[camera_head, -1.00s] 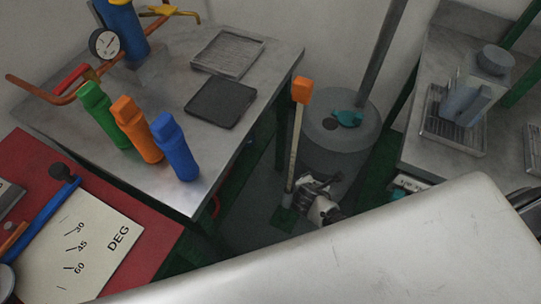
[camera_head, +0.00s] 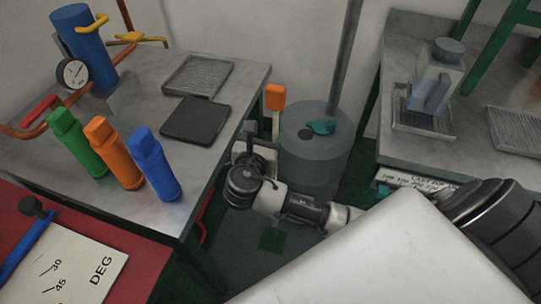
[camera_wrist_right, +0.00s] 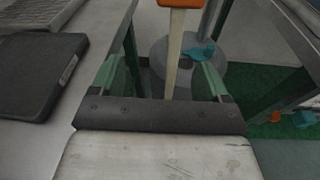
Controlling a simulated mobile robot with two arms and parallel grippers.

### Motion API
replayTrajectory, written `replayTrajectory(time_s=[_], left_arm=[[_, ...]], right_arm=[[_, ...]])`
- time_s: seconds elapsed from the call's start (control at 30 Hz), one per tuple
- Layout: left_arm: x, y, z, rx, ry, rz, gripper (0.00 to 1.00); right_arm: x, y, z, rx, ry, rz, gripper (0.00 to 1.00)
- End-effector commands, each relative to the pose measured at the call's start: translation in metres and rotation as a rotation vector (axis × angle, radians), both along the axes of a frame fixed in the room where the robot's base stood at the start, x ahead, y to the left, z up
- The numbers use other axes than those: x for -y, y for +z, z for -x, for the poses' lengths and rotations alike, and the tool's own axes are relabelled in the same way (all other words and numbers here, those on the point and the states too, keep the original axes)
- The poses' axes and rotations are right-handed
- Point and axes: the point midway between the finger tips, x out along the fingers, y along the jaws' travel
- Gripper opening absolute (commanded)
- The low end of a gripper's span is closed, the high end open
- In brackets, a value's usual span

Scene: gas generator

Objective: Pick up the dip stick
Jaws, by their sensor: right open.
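The dip stick (camera_head: 275,97) has an orange block handle on top of a thin pale shaft and stands upright, just left of the grey cylindrical tank. My right gripper (camera_head: 258,145) is at the shaft below the handle and partly hides it. In the right wrist view the gripper's two green-padded fingers (camera_wrist_right: 160,78) are spread apart. The pale shaft (camera_wrist_right: 175,50) passes upright through the gap between them in the picture, closer to the right finger. I cannot tell whether it is within the fingers' reach. The dip stick's lower end is hidden. My left gripper is not in view.
The grey tank (camera_head: 318,165) carries a teal valve piece (camera_head: 321,127). A metal table (camera_head: 225,107) at left holds green, orange and blue bottles, a black tray (camera_head: 195,121) and a gauge. Its edge runs close to my right gripper. Another metal counter (camera_head: 420,152) stands at right.

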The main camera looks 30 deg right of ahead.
Motion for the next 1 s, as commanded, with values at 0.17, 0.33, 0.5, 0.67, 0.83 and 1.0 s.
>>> replayTrajectory(time_s=[0.17,0.33,0.5,0.67,0.83,1.0], left_arm=[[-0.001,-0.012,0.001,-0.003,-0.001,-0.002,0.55],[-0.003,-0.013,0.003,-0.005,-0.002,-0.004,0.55],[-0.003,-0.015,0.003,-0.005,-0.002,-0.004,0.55],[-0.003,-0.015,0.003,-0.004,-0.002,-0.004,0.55],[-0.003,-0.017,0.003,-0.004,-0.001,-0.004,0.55],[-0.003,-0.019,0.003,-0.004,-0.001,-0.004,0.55]], right_arm=[[-0.001,0.055,0.023,0.039,-0.057,0.143,0.77],[0.011,0.067,0.020,0.037,-0.078,0.176,0.77],[0.032,0.066,0.002,0.037,-0.076,0.174,0.77],[0.042,0.066,-0.007,0.037,-0.075,0.172,0.77],[0.055,0.065,-0.020,0.036,-0.077,0.173,0.77],[0.073,0.064,-0.038,0.036,-0.076,0.172,0.77]])
